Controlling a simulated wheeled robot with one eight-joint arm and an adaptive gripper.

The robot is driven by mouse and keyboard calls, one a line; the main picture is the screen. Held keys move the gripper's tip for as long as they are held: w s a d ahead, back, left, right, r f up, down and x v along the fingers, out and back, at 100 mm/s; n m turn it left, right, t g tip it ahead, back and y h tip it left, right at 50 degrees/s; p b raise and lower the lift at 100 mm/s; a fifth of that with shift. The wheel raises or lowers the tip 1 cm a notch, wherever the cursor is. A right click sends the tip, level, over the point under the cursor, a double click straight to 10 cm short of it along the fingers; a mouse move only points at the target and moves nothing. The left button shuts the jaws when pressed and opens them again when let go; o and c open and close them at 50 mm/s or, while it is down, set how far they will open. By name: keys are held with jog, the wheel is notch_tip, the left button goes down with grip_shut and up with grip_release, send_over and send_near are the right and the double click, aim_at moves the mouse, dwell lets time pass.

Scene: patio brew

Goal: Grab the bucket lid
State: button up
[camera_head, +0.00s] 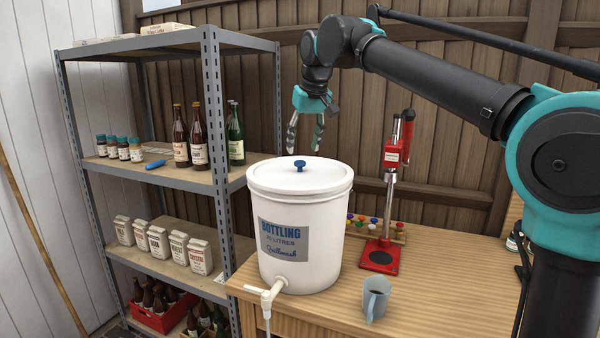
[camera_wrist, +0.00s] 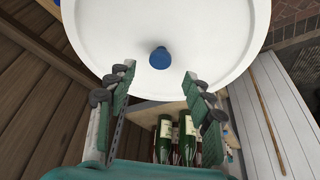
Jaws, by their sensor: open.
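The white bucket lid (camera_head: 320,176) lies on top of the white bottling bucket (camera_head: 284,235), which stands upright at the left end of the wooden table. A small blue knob (camera_head: 299,165) sits in the middle of the lid. My gripper (camera_head: 304,150) is open and empty, pointing down, above the lid and apart from it. In the wrist view the lid (camera_wrist: 205,25) fills the top middle. Its blue knob (camera_wrist: 160,58) lies beyond my fingertips (camera_wrist: 157,75), about midway between them. The bucket's wall is hidden there.
A rack of coloured caps (camera_head: 362,225) is behind. A metal shelf (camera_head: 215,100) with bottles (camera_head: 198,138) stands at the left. The bucket's tap (camera_head: 272,291) sticks out frontward.

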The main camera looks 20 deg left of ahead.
aim_at(300, 161)
jog(key=shift+x, duration=2.75)
grip_shut()
